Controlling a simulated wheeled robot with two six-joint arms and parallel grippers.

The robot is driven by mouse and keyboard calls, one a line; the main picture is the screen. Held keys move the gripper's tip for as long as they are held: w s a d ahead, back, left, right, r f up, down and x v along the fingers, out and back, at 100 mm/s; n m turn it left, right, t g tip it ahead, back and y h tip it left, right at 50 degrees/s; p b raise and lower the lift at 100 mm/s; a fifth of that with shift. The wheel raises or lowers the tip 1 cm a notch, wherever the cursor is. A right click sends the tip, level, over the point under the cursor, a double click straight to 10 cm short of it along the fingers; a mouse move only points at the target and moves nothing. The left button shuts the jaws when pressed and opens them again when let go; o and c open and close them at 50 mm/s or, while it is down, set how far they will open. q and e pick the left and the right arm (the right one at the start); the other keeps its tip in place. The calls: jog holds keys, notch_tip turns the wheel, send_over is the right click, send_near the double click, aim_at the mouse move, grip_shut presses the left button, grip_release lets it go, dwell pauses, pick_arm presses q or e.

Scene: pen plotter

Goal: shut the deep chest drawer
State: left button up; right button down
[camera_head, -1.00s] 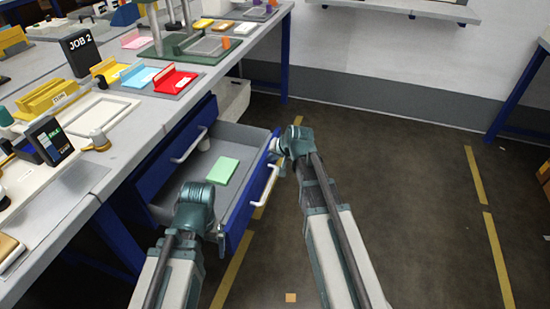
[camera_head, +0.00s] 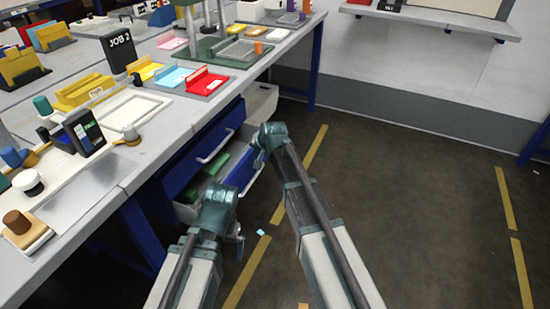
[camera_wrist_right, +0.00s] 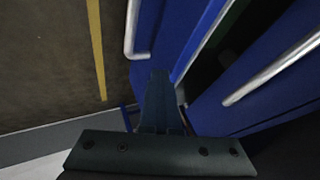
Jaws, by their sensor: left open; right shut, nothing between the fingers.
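The deep chest drawer is the lower blue drawer under the bench, and it stands partly open. Its blue front (camera_head: 240,171) and white handle (camera_head: 256,175) show beside my right gripper. Something green (camera_head: 214,166) shows inside its grey tray. My right gripper (camera_head: 258,160) is shut and empty at the outer face of the front; contact is hard to tell. In the right wrist view its shut fingers (camera_wrist_right: 160,95) point along the blue front, near the handle (camera_wrist_right: 131,35). My left gripper (camera_head: 238,238) is open near the drawer's near end, its fingers partly hidden.
A shut upper drawer (camera_head: 195,160) with a white handle (camera_head: 216,147) sits above. The bench (camera_head: 95,190) carries trays, coloured holders and a JOB 2 sign (camera_head: 120,48). A grey bin (camera_head: 262,100) stands behind the drawers. The floor to the right is clear.

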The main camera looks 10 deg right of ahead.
jog(key=w+a, duration=0.4)
jog(key=a, duration=0.2)
jog(key=shift+w+a, duration=0.25)
jog(key=shift+s, duration=0.1)
